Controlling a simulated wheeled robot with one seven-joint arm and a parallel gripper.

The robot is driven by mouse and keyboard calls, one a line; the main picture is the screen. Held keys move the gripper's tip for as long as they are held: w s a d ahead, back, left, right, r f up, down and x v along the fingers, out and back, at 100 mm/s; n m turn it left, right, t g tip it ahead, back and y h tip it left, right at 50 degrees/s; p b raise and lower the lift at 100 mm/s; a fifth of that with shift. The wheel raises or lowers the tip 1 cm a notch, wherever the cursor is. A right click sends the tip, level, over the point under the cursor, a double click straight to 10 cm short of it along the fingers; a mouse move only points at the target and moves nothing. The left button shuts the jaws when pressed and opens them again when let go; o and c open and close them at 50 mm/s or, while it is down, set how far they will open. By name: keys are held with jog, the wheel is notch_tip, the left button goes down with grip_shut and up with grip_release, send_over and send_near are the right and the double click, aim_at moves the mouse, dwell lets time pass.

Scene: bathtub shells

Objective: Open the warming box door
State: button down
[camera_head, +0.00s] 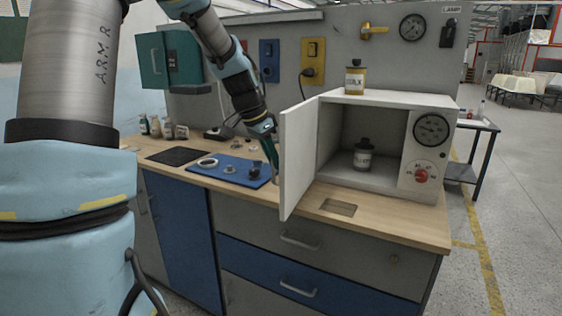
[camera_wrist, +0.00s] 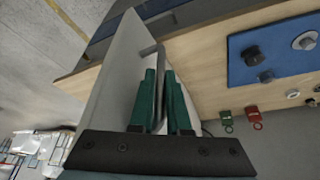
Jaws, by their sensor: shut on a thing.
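The warming box (camera_head: 432,170) is a white box on the bench, with a dial and a red knob on its right side. Its white door (camera_head: 297,160) stands wide open on the left, swung out toward the front. In the wrist view the door (camera_wrist: 119,75) is a pale panel. My gripper (camera_head: 274,172) is at the door's outer face. In the wrist view my gripper (camera_wrist: 166,82) has its green fingers shut on the grey door handle (camera_wrist: 160,62). A dark-capped bottle (camera_head: 363,154) stands inside the open box.
A yellow-labelled bottle (camera_head: 355,77) stands on top of the box. A blue mat (camera_head: 222,177) with small parts lies on the bench (camera_head: 400,222) left of the door. A grey wall panel (camera_head: 380,50) with gauge and switches rises behind.

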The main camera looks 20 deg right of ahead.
jog(key=shift+w, duration=0.15)
jog(key=c, duration=0.9)
grip_release()
jog(key=shift+a, duration=0.1)
jog(key=b+v, duration=0.2)
jog(key=v, duration=0.8)
jog(key=shift+r, duration=0.4)
jog(key=shift+a, duration=0.1)
jog(key=s+a+f+n+y, duration=0.1)
jog(key=s+a+f+n, duration=0.3)
jog(key=s+a+f, duration=0.1)
jog(key=s+a+f+n+y, duration=0.1)
jog(key=s+a+f+n, duration=0.3)
jog(key=a+f, duration=0.3)
jog(key=s+a+f+n+y, duration=0.2)
jog(key=s+a+f+n, duration=0.3)
jog(key=a+f, duration=0.2)
jog(key=shift+s+a+f, duration=0.1)
jog(key=shift+s+f, duration=0.25)
jog(key=shift+f, duration=0.05)
